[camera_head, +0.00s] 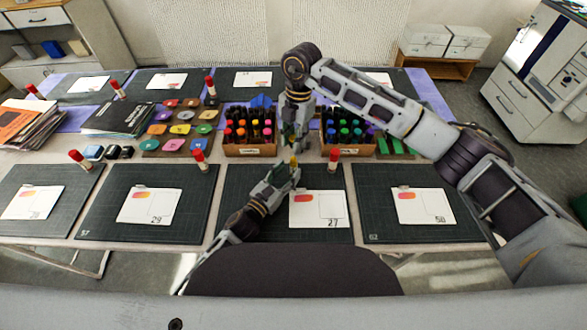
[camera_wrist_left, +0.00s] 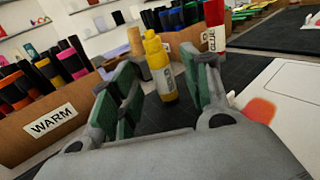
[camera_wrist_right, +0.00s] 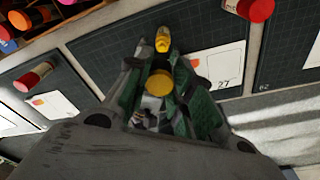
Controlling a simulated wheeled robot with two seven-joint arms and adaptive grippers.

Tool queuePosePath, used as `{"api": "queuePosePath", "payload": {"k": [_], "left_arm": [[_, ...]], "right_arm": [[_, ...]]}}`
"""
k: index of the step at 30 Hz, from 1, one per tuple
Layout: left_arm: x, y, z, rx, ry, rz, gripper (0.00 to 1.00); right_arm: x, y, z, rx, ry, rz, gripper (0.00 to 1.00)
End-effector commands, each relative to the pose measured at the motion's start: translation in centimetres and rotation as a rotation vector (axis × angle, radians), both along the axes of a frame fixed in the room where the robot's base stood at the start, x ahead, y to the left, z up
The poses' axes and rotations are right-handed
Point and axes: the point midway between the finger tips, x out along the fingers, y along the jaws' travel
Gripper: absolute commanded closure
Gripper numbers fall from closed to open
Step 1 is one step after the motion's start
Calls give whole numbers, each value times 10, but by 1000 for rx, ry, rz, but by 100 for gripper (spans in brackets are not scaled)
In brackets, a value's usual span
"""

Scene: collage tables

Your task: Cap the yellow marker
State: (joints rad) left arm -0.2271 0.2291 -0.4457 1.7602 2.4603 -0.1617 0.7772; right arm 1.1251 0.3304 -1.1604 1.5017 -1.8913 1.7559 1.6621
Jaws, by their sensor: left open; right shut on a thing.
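The yellow marker (camera_wrist_left: 160,72) stands upright in the left wrist view, its yellow upper end bare. It sits between the parted fingers of my left gripper (camera_wrist_left: 160,88), which is open and low over the mat. The marker also shows in the right wrist view (camera_wrist_right: 163,39) and, small, in the head view (camera_head: 293,161). My right gripper (camera_head: 291,143) points down just behind the marker. It is shut on a round yellow cap (camera_wrist_right: 159,82), seen end-on between its fingers and apart from the marker. Most of the cap's side is hidden by the fingers.
A cardboard box labelled WARM (camera_wrist_left: 50,122) with several markers stands close behind. A second marker box (camera_head: 347,150) is to its right. A red-capped glue stick (camera_head: 333,159) stands right of the marker. A white card (camera_head: 325,218) lies on the dark mat (camera_head: 270,228).

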Motion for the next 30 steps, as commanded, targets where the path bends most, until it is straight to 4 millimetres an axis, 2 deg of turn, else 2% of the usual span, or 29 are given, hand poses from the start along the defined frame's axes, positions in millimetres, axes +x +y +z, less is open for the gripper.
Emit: {"api": "queuePosePath", "payload": {"k": [12,28,30], "left_arm": [[27,-18,1,-1,0,0,52],[33,-22,0,-1,1,-1,52],[32,-22,0,-1,1,0,62]], "right_arm": [[0,0,0,0,0,0,84],[0,0,0,0,0,0,84],[0,0,0,0,0,0,84]]}}
